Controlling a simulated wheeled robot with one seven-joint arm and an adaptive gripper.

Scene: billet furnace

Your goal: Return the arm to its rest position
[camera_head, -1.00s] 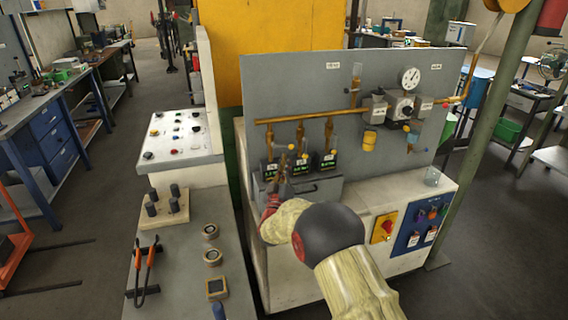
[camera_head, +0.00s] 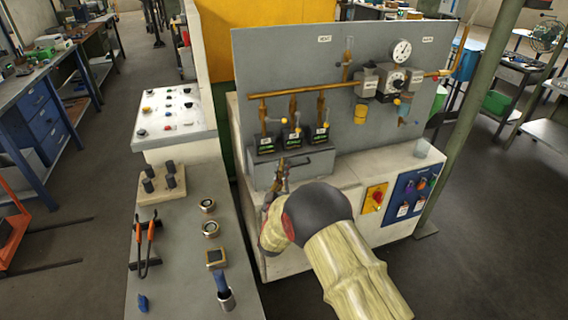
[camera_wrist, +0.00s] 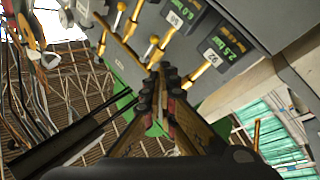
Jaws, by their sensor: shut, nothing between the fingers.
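My gripper (camera_head: 278,178) is at the end of my beige arm, in front of the grey panel's valve box. In the wrist view my gripper (camera_wrist: 160,86) has its dark fingers together, with nothing seen between them. The grey box (camera_head: 262,176) with several dark display blocks (camera_head: 296,143) is just behind and above the gripper in the head view. Whether the fingers touch the box cannot be told.
A grey panel (camera_head: 262,60) with brass pipes and a gauge (camera_head: 401,50) stands behind. A bench (camera_head: 180,265) at left holds tongs (camera_head: 147,240), round fittings and a peg block (camera_head: 160,187). A sloped button console (camera_head: 172,112) is behind it.

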